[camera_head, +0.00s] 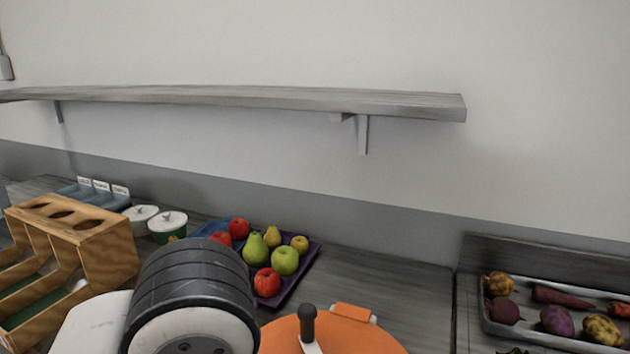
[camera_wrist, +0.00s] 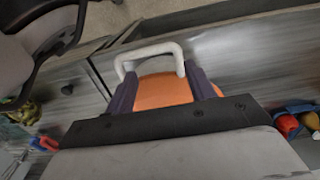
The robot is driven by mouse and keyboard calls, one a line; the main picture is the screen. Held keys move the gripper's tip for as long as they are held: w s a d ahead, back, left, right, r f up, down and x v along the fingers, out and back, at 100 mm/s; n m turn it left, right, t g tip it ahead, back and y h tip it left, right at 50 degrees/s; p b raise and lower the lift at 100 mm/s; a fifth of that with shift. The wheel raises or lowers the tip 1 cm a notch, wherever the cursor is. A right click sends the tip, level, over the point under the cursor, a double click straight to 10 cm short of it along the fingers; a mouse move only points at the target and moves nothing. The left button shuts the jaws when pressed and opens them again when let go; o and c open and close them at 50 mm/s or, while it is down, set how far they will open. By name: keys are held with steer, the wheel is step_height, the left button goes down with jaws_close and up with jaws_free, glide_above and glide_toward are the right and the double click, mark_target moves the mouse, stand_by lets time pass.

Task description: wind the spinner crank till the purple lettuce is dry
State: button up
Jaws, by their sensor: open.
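The spinner's orange lid (camera_head: 362,338) is at the bottom of the head view, cut off by the frame edge. Its crank shows a black upright knob (camera_head: 308,322) on a short white arm. The purple lettuce is not visible. In the wrist view my gripper (camera_wrist: 160,78) is open, its two dark fingers apart. An orange rounded surface (camera_wrist: 163,93) shows between and behind the fingers, with a white U-shaped bar (camera_wrist: 150,50) just past the fingertips. I cannot tell whether the fingers touch either. In the head view my arm hides the area left of the lid.
A purple tray (camera_head: 305,268) of apples and pears lies behind the lid. A wooden rack (camera_head: 115,243) and lidded pots (camera_head: 168,222) stand at left. A metal tray (camera_head: 487,322) of root vegetables is at right. A grey shelf (camera_head: 250,97) hangs above. Counter between lid and metal tray is clear.

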step_height(320, 180, up, 7)
steer(key=p, duration=0.6)
stand_by(0.4)
